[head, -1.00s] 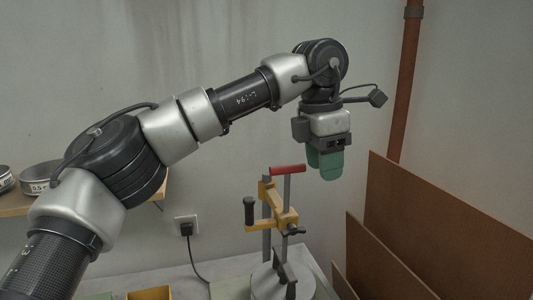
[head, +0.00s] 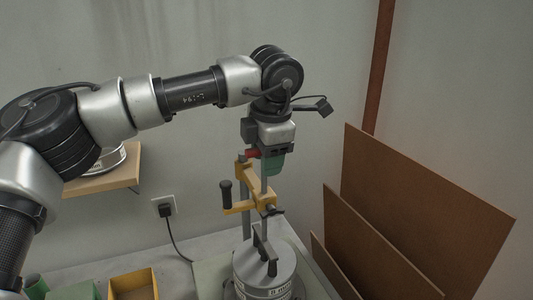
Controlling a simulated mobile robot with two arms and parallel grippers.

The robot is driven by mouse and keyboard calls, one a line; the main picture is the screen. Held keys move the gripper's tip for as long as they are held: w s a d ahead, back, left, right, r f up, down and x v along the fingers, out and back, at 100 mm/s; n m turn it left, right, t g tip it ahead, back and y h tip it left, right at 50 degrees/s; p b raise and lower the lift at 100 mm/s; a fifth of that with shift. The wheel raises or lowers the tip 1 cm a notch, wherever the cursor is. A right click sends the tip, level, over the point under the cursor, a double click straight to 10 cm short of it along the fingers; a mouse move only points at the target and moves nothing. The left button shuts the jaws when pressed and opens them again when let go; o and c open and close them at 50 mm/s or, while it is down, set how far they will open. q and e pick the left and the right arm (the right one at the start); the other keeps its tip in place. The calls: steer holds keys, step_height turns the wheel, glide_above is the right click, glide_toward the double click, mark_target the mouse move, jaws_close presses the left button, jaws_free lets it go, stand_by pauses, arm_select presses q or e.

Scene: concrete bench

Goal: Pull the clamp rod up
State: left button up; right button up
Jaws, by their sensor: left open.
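The clamp rod is a grey upright rod (head: 264,184) with a red crossbar handle (head: 252,153) on top. It stands with a yellow clamp frame (head: 241,207) that has a black side grip (head: 226,194). My left gripper (head: 270,166), with green fingers, points down at the top of the rod. Its jaws are open. The fingers overlap the right part of the red handle and hide it; I cannot tell whether they touch it. My right gripper is not in view.
A labelled grey round pot (head: 264,271) stands under the clamp on the bench. A yellow bin (head: 134,285) is at front left. Brown boards (head: 420,210) lean at the right. A wooden shelf (head: 105,178) and a wall socket (head: 164,207) are at the left.

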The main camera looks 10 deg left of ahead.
arm_select(q)
steer(key=shift+f, duration=0.2)
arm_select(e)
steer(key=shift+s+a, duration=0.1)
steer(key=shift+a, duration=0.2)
arm_select(q)
steer(key=shift+c, duration=0.2)
